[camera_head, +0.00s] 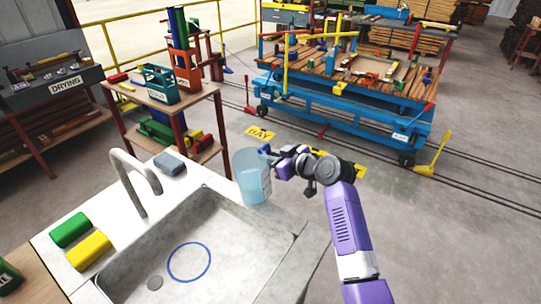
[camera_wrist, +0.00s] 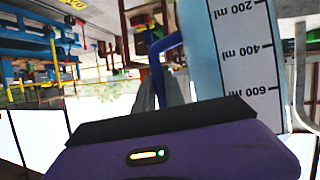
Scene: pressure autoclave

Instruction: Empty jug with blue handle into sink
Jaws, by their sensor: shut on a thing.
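The clear, bluish jug (camera_head: 250,178) with a blue handle is near the back right corner of the sink (camera_head: 232,232), and looks nearly upright. My gripper (camera_head: 274,158) is shut on its blue handle from the right. In the wrist view, the jug's wall (camera_wrist: 203,55) fills the upper right, with a scale marked 200, 400 and 600 ml. The blue handle (camera_wrist: 156,68) shows at the fingers (camera_wrist: 168,92). I cannot tell how much liquid is inside, or whether the jug's base touches the counter.
A tap (camera_head: 140,180) arches over the sink's left side. A blue ring (camera_head: 189,262) and a drain (camera_head: 155,283) are on the basin floor. Green (camera_head: 70,230) and yellow (camera_head: 89,251) blocks and a grey block (camera_head: 170,162) sit on the counter. The basin is otherwise clear.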

